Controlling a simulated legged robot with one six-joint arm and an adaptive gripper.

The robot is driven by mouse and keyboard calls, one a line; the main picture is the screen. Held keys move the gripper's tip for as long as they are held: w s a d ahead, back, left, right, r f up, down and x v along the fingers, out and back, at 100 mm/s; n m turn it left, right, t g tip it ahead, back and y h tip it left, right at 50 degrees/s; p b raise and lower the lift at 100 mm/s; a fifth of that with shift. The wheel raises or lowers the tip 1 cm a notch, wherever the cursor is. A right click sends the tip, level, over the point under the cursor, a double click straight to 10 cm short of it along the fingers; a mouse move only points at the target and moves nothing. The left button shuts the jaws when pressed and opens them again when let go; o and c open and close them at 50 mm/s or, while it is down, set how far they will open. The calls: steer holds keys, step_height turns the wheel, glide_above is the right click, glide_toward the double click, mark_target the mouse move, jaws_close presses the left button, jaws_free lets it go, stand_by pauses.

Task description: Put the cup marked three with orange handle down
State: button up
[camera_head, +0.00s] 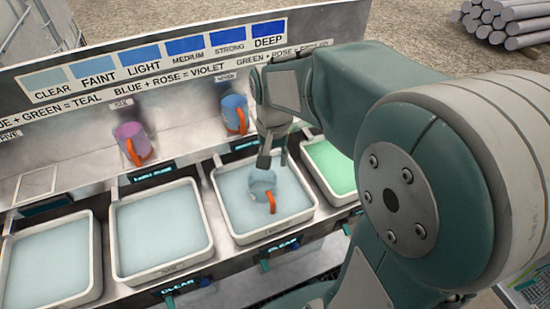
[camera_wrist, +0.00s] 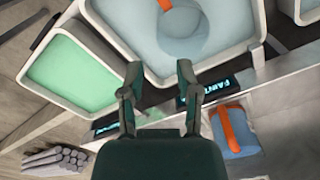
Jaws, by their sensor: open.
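A pale blue cup (camera_head: 262,183) with an orange handle sits in the liquid of a pale blue tote (camera_head: 224,205). It also shows near the top of the wrist view (camera_wrist: 185,32). No number is readable on it. My gripper (camera_head: 274,152) is above and just behind this cup in the head view. In the wrist view my gripper (camera_wrist: 159,72) has its two fingers spread with nothing between them, apart from the cup. A blue cup (camera_head: 234,112) and a pinkish-violet cup (camera_head: 130,142), both with orange handles, stand on the ledge behind; their marks are unreadable too.
A green-filled tote (camera_head: 345,197) is right of the cup's tote. Two pale totes, one in the middle (camera_head: 205,250) and one at the left (camera_head: 95,270), hold no cup. A panel of blue shade labels (camera_head: 185,48) stands behind. Grey pipes (camera_head: 505,20) lie on the ground beyond.

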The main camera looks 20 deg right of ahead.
steer(key=s+a+r+n+t, duration=0.3)
steer(key=s+r+n+t, duration=0.2)
steer(key=s, duration=0.7)
step_height(320, 180, up, 3)
steer(key=shift+s+f+n+t, duration=0.15)
steer(key=shift+n+t, duration=0.15)
steer(key=shift+n, duration=0.3)
